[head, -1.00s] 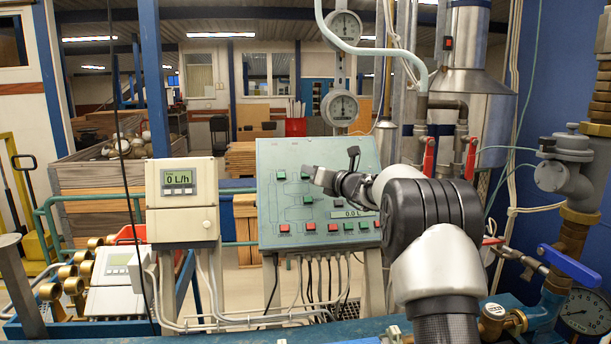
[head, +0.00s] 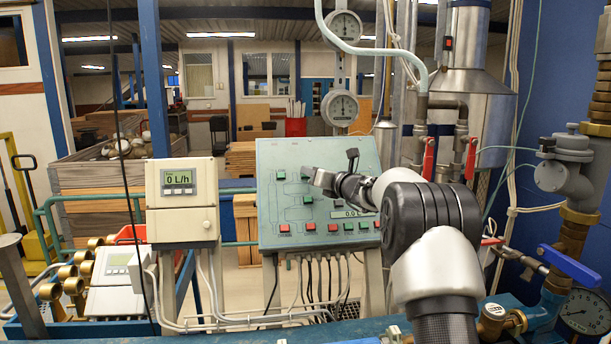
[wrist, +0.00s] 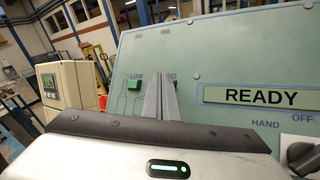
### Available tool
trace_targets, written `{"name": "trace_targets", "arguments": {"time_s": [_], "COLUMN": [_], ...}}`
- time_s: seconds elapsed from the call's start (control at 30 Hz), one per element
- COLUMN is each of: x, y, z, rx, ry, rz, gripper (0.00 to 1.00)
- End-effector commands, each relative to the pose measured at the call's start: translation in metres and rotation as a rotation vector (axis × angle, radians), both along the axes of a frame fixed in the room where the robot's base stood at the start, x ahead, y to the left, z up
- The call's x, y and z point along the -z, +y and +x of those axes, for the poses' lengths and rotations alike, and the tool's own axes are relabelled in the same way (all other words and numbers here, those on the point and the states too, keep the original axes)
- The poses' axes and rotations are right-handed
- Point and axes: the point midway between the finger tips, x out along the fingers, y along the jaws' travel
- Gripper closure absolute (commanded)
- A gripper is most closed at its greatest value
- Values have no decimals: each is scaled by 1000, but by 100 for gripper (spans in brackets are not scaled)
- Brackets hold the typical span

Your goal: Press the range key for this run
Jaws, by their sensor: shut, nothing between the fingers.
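The sloped green test panel (head: 268,215) carries several small keys. In the wrist view, a green key (wrist: 134,85) sits under the label LOW. A second green key (wrist: 171,84) to its right is mostly hidden behind my fingers, and its label is partly covered. A display (wrist: 261,96) reads READY. My gripper (head: 308,172) is shut and empty, its fingers pointing at the upper part of the panel; in the wrist view the fingertips (wrist: 161,76) overlap the second key. I cannot tell whether they touch it.
A selector knob (wrist: 304,155) sits beside HAND and OFF. Red and green buttons (head: 310,227) line the panel's lower edge, below a 0.0 L display (head: 350,213). A meter box (head: 182,190) reading 0 L/h stands left. Pipes and a tank (head: 470,60) stand right.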

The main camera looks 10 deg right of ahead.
Motion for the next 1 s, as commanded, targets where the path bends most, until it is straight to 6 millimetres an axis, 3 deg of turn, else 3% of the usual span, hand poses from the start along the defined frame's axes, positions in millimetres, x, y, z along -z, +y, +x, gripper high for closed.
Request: {"name": "trace_targets", "arguments": {"time_s": [1.0], "x": [6], "y": [0], "z": [6], "rx": [1], "ry": [2], "rz": [0], "gripper": [100]}}
